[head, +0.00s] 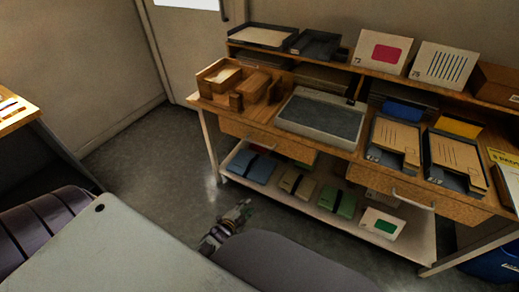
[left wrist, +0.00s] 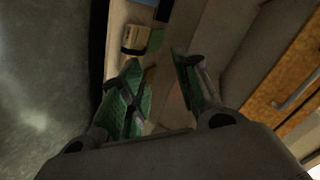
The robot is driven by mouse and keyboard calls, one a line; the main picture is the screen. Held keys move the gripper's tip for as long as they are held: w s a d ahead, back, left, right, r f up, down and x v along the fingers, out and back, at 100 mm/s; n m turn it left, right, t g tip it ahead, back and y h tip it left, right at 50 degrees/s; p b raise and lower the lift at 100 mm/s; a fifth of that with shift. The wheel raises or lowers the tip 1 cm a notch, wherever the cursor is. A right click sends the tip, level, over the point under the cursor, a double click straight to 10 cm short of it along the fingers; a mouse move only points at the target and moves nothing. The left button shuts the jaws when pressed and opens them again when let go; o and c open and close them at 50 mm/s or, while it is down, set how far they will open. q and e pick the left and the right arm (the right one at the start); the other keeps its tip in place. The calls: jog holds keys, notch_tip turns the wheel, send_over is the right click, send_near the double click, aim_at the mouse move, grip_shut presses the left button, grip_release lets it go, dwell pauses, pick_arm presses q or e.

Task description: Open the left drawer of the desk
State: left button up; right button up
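The desk (head: 357,174) is a wooden-topped table with a shelf below. Its left drawer (head: 268,143) has a wood front under the left half of the top and looks shut. I cannot clearly make out its handle in the head view. My left gripper (head: 240,211) is in front of the desk, low and apart from the drawer. The left wrist view shows its two green-padded fingers (left wrist: 158,84) spread with nothing held. A wood drawer front (left wrist: 285,75) with a metal handle shows at that view's right, outside the fingers; which drawer cannot be told. My right gripper is not in view.
The right drawer (head: 440,206) has a metal handle and looks shut. Boxes and bundles stand on the lower shelf (head: 330,207). Trays, a wooden organizer (head: 240,83) and folders cover the top. The floor (head: 150,165) left of the desk is clear; another table (head: 18,118) is at far left.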

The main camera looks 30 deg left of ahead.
aim_at(259, 144)
pick_arm(q)
jog(key=w+a+r+m+t+b, duration=0.1)
jog(key=w+r+m+t+b, duration=0.2)
jog(key=r, duration=0.7)
jog(key=w+a+r+m+t+b, duration=0.2)
jog(key=r+m+t+b, duration=0.1)
jog(key=r, duration=0.7)
jog(key=shift+w+m+t+b, duration=0.4)
jog(key=shift+t+b, duration=0.1)
jog(key=shift+b, duration=0.4)
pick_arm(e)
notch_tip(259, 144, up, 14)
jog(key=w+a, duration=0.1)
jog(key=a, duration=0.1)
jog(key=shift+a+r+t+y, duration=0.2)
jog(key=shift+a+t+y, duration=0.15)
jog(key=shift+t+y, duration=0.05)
pick_arm(q)
jog(key=shift+w+a+r, duration=0.1)
jog(key=shift+w, duration=0.1)
